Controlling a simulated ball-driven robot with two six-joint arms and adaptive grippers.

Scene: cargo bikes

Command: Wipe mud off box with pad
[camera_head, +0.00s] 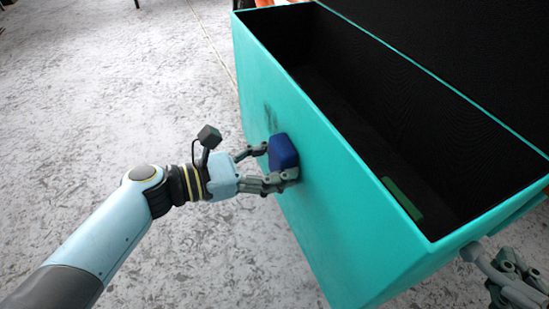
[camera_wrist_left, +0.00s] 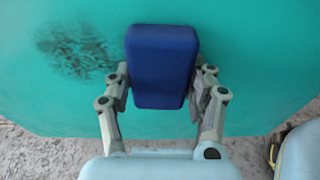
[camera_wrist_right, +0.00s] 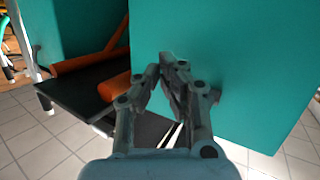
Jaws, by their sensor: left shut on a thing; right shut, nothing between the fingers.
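The teal cargo box (camera_head: 335,215) is open at the top, with a dark inside. My left gripper (camera_head: 273,167) is shut on the blue pad (camera_head: 283,152) and holds it at the box's outer side wall. In the left wrist view the pad (camera_wrist_left: 161,66) sits between both fingers, and a dark mud smudge (camera_wrist_left: 76,52) shows on the wall to its left. The smudge also shows faintly in the head view (camera_head: 271,115), beyond the pad. Whether the pad touches the wall is hard to tell. My right gripper (camera_wrist_right: 172,65) is shut and empty beside another teal face.
A green strip (camera_head: 403,199) lies inside the box. In the right wrist view, a dark platform (camera_wrist_right: 85,90) and orange tubes (camera_wrist_right: 88,62) are left of the right gripper. Speckled grey floor (camera_head: 90,100) is open to the left of the box.

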